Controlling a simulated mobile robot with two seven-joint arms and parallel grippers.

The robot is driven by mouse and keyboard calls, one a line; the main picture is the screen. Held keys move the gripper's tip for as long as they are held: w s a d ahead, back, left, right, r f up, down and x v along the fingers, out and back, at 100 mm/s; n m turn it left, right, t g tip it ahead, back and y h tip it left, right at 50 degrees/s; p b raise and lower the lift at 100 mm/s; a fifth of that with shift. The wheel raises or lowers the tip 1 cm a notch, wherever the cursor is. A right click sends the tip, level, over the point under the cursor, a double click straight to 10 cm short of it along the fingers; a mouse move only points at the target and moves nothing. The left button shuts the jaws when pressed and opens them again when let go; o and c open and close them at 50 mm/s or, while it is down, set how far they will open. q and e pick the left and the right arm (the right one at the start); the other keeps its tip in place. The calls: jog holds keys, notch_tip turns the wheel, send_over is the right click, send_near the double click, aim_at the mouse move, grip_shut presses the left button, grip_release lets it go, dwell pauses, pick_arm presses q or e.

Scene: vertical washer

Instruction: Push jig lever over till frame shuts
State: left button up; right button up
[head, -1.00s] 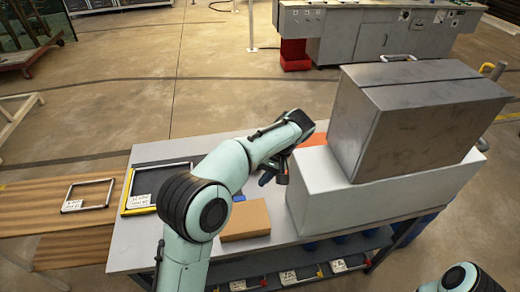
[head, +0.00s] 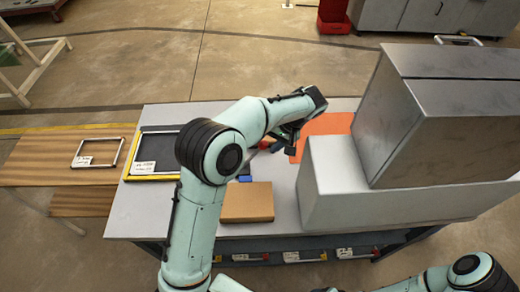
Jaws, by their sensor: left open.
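A rectangular frame with a dark inside (head: 152,152) lies at the left end of the grey worktable (head: 130,215). My right gripper is out of view.
A brown box (head: 248,203) and a small blue piece (head: 245,178) lie below the gripper. An orange sheet (head: 325,127) lies right of it. A large grey metal box (head: 440,110) on a pale block (head: 350,195) fills the right side. A second frame (head: 97,154) lies on a wooden table (head: 35,160).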

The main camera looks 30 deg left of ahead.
aim_at(254, 156)
pick_arm(q)
jog(key=shift+x, duration=2.4)
grip_shut()
